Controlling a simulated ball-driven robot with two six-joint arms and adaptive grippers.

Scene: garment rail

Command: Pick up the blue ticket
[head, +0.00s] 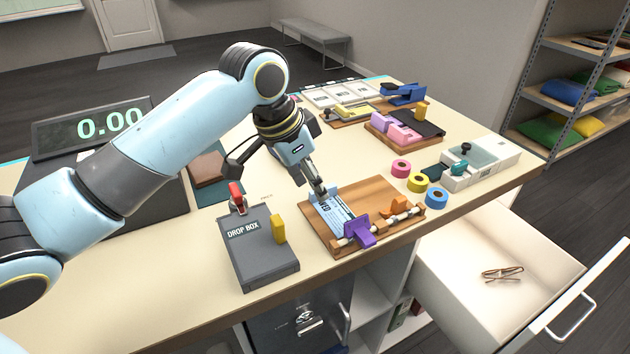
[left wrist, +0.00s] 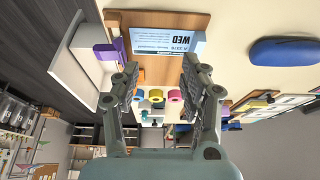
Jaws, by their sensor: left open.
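The blue ticket (head: 336,212), pale blue with dark print, lies on a wooden board (head: 384,189) at the counter's front edge. In the left wrist view the ticket (left wrist: 158,46) reads "WED" and lies just beyond my fingertips. My left gripper (head: 321,193) points down over the ticket's far end in the head view. In the left wrist view its two fingers (left wrist: 160,76) are spread with nothing between them. I cannot tell whether a fingertip touches the ticket. My right gripper is in neither view.
A purple clip (head: 360,232) and an orange clip (head: 396,206) sit on a rod along the board's front. A grey drop box (head: 262,262) stands left of the board. Pink, yellow and blue tape rolls (head: 436,198) stand to the right. A drawer (head: 500,255) hangs open below.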

